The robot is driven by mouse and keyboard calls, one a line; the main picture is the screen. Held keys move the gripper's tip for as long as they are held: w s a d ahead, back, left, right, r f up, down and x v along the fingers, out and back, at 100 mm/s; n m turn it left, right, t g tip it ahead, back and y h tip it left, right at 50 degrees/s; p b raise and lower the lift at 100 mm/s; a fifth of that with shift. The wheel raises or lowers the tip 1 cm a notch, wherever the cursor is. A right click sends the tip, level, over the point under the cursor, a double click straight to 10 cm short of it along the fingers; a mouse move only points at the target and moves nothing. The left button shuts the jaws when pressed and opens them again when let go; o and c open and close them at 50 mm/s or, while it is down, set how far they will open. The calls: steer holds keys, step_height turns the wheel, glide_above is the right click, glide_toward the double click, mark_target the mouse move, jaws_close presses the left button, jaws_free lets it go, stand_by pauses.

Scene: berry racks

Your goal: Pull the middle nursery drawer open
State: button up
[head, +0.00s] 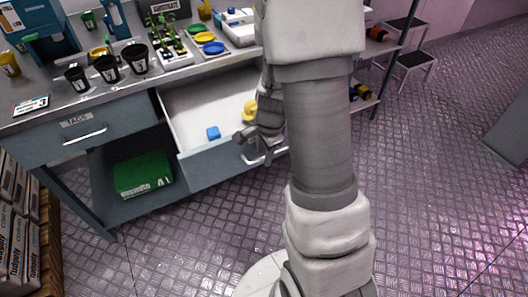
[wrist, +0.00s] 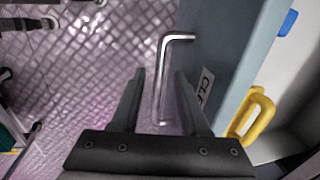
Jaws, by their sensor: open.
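The middle drawer (head: 215,160) under the bench is out, showing its pale inside with a blue block (head: 213,132) and a yellow item (head: 249,110). Its grey front (wrist: 228,75) carries a label, partly hidden, starting "CLE". My gripper (head: 262,148) is at the right part of the drawer front, partly hidden by my arm. In the wrist view, my gripper (wrist: 160,74) is open, with the metal bar handle (wrist: 163,65) showing between its fingers. I see no finger clearly touching the bar. The yellow item (wrist: 254,115) and the blue block (wrist: 288,22) also show there.
A closed drawer labelled TAGS (head: 75,135) is at left. A green box (head: 143,175) sits on the shelf below. Pots, seedlings and dishes stand on the bench top (head: 120,92). Boxes (head: 18,220) are stacked at far left. The metal floor (head: 430,170) is clear at right.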

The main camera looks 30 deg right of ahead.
steer(key=s+r+p, duration=0.3)
steer(key=r+p, duration=0.4)
steer(key=r, duration=1)
steer(key=shift+s, duration=0.1)
steer(key=s+a+r+n+t+p, duration=0.1)
steer(key=s+a+r+n, duration=0.2)
steer(key=r+n, duration=0.3)
steer(key=s+a+r+n+t+p, duration=0.1)
steer(key=s+a+r+n+p, duration=0.1)
steer(key=s+r+n, duration=0.3)
steer(key=s+a+r+n+t+p, duration=0.1)
steer(key=s+a+r+n, duration=0.3)
steer(key=r, duration=0.5)
steer(key=a+n+p, duration=0.1)
steer(key=n, duration=0.1)
steer(key=shift+s+r+n, duration=0.15)
steer(key=shift+s+n, duration=0.1)
steer(key=shift+n, duration=0.05)
